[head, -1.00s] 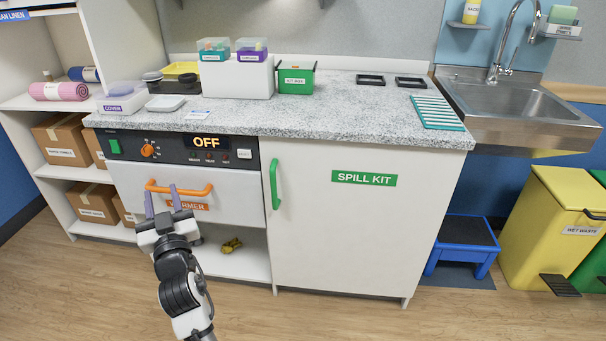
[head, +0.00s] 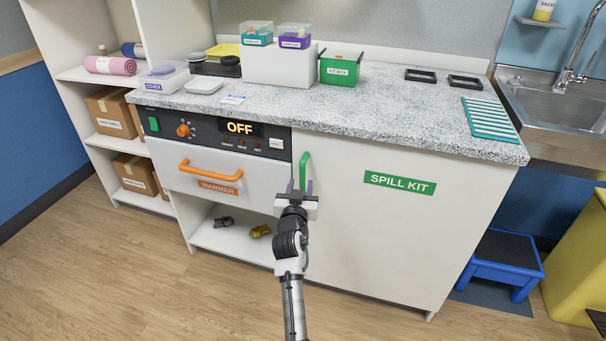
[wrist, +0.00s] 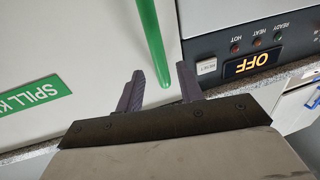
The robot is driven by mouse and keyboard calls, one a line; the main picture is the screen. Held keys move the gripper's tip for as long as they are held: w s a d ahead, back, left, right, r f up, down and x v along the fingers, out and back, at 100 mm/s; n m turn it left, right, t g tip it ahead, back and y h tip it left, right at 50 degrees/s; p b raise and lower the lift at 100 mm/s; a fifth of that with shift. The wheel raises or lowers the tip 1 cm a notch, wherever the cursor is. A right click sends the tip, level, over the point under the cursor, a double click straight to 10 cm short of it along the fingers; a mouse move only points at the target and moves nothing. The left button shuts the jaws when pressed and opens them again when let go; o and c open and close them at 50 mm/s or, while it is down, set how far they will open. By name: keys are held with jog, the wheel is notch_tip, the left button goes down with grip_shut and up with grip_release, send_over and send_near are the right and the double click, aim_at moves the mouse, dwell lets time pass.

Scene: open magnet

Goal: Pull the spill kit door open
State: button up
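The spill kit door (head: 390,230) is a white cabinet front with a green SPILL KIT label (head: 400,183), and it is shut. Its green vertical handle (head: 304,170) sits at the door's left edge. My gripper (head: 300,188) is at the handle's lower part in the head view. In the wrist view my gripper (wrist: 161,86) is open, with its two dark fingers apart. The handle (wrist: 153,40) ends near the gap between the fingertips there. Whether the fingers touch it, I cannot tell.
The warmer drawer (head: 222,185) with its orange handle (head: 210,168) is shut, left of the door. Its display (head: 240,128) reads OFF. A blue step stool (head: 502,262) stands right of the cabinet. The floor (head: 200,300) in front is clear.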

aim_at(302, 177)
jog(key=shift+w+d, duration=0.2)
jog(key=shift+w, duration=1.2)
jog(key=shift+w+d, duration=0.15)
jog(key=shift+w, duration=1.2)
grip_shut()
